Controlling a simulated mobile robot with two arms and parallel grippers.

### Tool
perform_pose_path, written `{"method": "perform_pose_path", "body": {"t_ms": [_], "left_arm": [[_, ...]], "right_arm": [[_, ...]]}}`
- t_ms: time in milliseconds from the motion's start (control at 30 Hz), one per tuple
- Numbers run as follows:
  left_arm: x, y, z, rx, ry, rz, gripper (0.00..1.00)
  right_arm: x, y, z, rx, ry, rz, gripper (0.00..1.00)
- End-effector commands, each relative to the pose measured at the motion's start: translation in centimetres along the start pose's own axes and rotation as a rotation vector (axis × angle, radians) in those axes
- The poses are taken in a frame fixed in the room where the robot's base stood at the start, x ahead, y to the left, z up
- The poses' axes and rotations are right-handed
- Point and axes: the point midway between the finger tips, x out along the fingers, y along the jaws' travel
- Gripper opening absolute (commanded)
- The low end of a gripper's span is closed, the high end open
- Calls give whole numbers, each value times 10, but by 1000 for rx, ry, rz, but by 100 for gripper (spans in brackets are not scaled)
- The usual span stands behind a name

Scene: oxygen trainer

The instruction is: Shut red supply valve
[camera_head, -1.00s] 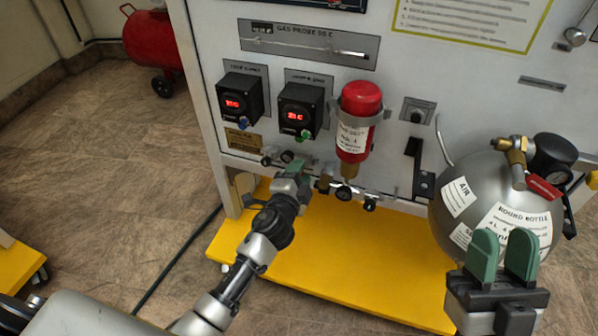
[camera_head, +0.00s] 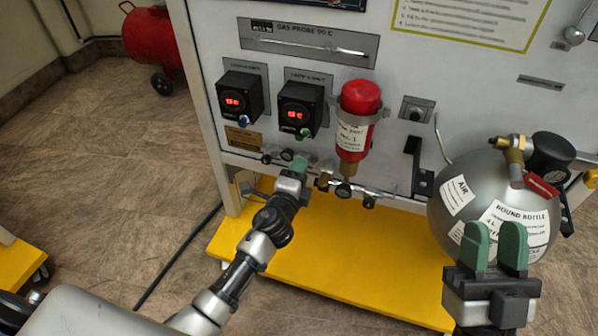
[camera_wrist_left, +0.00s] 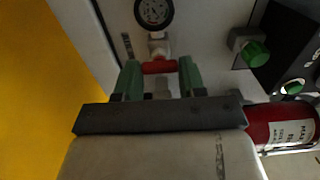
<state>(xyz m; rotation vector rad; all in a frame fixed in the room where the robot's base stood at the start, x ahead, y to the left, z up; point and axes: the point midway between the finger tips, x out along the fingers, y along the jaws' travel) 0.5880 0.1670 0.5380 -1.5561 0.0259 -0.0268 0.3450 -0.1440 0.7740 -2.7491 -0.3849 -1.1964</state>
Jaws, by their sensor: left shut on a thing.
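The red valve handle (camera_wrist_left: 158,67) sits between the two green fingertips of my left gripper (camera_wrist_left: 158,78) in the left wrist view. A pale fitting runs from it toward a round dark-faced gauge (camera_wrist_left: 154,11). In the head view my left gripper (camera_head: 297,168) is at the pipe row under the panel, left of the red cylinder (camera_head: 357,120), and hides the handle. The gripper is shut on the handle. My right gripper (camera_head: 494,247) is open and empty in front of the round bottle (camera_head: 470,180).
The white panel (camera_head: 420,65) carries two black digital controllers (camera_head: 240,95). In the left wrist view a green knob (camera_wrist_left: 256,54) is right of the handle. The round bottle has its own red lever (camera_head: 541,185). A yellow base plate (camera_head: 300,265) lies below.

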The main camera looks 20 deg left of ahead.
Motion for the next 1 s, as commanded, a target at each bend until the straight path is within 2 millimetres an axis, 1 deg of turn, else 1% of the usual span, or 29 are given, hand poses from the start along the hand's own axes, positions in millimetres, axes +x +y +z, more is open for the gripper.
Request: {"method": "perform_pose_path", "body": {"t_ms": [167, 200, 333, 567, 667, 767, 867, 1000], "left_arm": [[0, 1, -1, 3, 3, 1, 17], [0, 1, -1, 3, 3, 1, 45], [0, 1, -1, 2, 2, 1, 65], [0, 0, 0, 1, 1, 0, 66], [-3, 0, 0, 0, 1, 0, 66], [-14, 1, 0, -1, 1, 3, 66], [-32, 0, 0, -1, 1, 3, 66], [-62, 1, -1, -1, 2, 4, 66]], "right_arm": [[0, 0, 0, 0, -1, 0, 37], [0, 0, 0, 0, -1, 0, 37], [0, 0, 0, 0, -1, 0, 37], [0, 0, 0, 0, -1, 0, 37], [0, 0, 0, 0, -3, 0, 37], [1, 0, 4, -1, -40, 1, 37], [0, 2, 12, -4, -109, 3, 37], [-1, 3, 19, -7, -163, 5, 37]]}}
